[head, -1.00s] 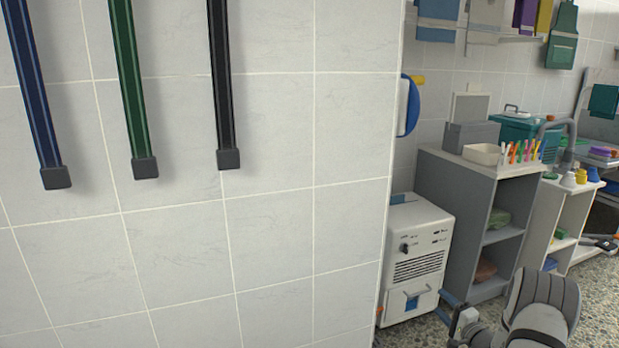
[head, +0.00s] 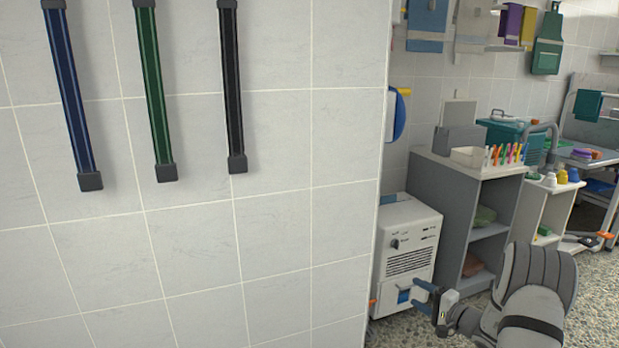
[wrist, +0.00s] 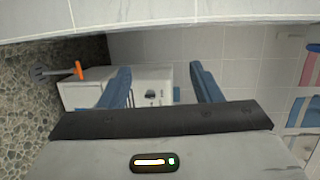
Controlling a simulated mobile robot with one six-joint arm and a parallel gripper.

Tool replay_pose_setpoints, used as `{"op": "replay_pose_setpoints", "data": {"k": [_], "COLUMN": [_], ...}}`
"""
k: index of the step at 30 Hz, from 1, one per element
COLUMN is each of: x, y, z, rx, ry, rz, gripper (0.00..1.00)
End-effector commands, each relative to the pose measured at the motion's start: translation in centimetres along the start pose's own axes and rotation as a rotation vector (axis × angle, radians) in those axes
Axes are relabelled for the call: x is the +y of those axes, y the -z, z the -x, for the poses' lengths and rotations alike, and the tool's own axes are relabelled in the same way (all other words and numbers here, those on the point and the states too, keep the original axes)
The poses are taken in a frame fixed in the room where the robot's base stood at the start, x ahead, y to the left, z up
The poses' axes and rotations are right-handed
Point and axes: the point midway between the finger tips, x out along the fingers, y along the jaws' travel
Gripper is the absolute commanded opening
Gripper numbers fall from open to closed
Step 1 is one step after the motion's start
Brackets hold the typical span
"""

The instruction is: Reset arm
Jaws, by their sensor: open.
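My arm reaches in from the lower right of the head view, its grey links folded. My gripper (head: 414,294) has two blue fingers, spread apart, with nothing between them. In the head view it overlaps the lower front of a white cabinet-like machine (head: 408,250). In the wrist view my gripper (wrist: 160,70) shows both blue fingers wide apart, and the white machine (wrist: 152,78) appears behind and between them. I cannot tell the exact distance from the fingers to the machine.
A tiled wall (head: 290,220) with blue, green and black hanging bars fills the left. Grey shelving (head: 435,190) stands behind the machine, with a tray of colourful pens (head: 505,154) on top. An orange-handled tool (wrist: 80,70) lies left in the wrist view. Speckled floor (head: 595,310) shows at lower right.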

Motion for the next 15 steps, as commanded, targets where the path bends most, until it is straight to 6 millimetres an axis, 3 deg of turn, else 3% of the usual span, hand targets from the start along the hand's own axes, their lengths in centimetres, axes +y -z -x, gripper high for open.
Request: {"op": "replay_pose_setpoints", "data": {"k": [1,5,8,12,15], "x": [-2.6,-7.6,-12.9,-19.9,-24.1], "y": [-1.3,-5.3,-9.9,-17.0,-21.6], "z": [-0.3,-0.7,-0.6,1.0,2.9], "rx": [-0.038,-0.156,-0.276,-0.444,-0.541], "ry": [-0.016,-0.079,-0.16,-0.314,-0.434], "rz": [0.007,0.016,0.036,0.083,0.132], "gripper": [0.58,0.58,0.58,0.58,0.58]}}
